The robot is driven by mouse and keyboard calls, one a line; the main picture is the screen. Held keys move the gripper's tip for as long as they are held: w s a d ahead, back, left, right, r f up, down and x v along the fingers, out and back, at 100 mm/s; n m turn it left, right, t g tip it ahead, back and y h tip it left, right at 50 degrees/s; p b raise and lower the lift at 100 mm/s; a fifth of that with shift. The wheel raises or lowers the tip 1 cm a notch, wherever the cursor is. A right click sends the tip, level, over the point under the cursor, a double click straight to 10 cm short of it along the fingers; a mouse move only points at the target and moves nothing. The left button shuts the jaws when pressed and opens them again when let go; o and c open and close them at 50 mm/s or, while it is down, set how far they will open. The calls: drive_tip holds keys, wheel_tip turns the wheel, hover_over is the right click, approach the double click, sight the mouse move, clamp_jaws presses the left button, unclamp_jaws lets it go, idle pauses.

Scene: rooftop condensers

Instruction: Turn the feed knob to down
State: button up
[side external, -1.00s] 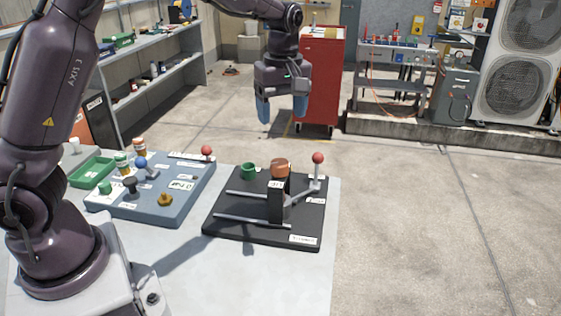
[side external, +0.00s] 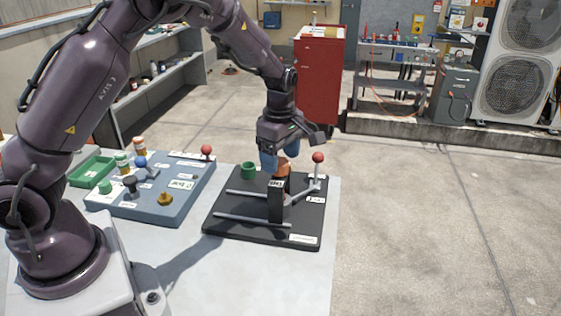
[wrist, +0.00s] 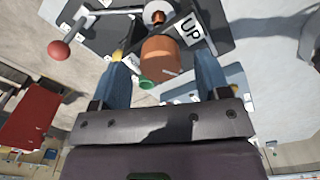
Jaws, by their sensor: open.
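My gripper (side external: 278,160) points down over the black board (side external: 230,228), at the top of its dark upright post (side external: 275,208). Its blue fingers are open, one on each side of a copper-coloured cylinder (wrist: 160,56) in the wrist view. I cannot tell whether they touch it. A white label reading UP (wrist: 191,30) is beside the cylinder. The fingers partly hide the cylinder in the side view. No label I can read names the feed knob, and no down mark is legible.
A red-ball lever (side external: 317,158) rises just right of the post. A green cup (side external: 248,170) stands at the board's back left. A blue-grey panel (side external: 150,213) with knobs and a green tray (side external: 90,172) are to the left. Grey tabletop in front is clear.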

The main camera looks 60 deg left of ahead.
drive_tip(key=shift+f, duration=0.85)
drive_tip(key=shift+c, duration=0.4)
drive_tip(key=c, duration=0.8)
drive_tip(key=shift+c, duration=0.2)
drive_tip(key=shift+m, duration=0.3)
drive_tip(key=m, duration=0.5)
drive_tip(key=shift+m, duration=0.3)
drive_tip(key=m, duration=0.5)
drive_tip(key=shift+s+m, duration=0.1)
drive_tip(key=shift+m, duration=0.2)
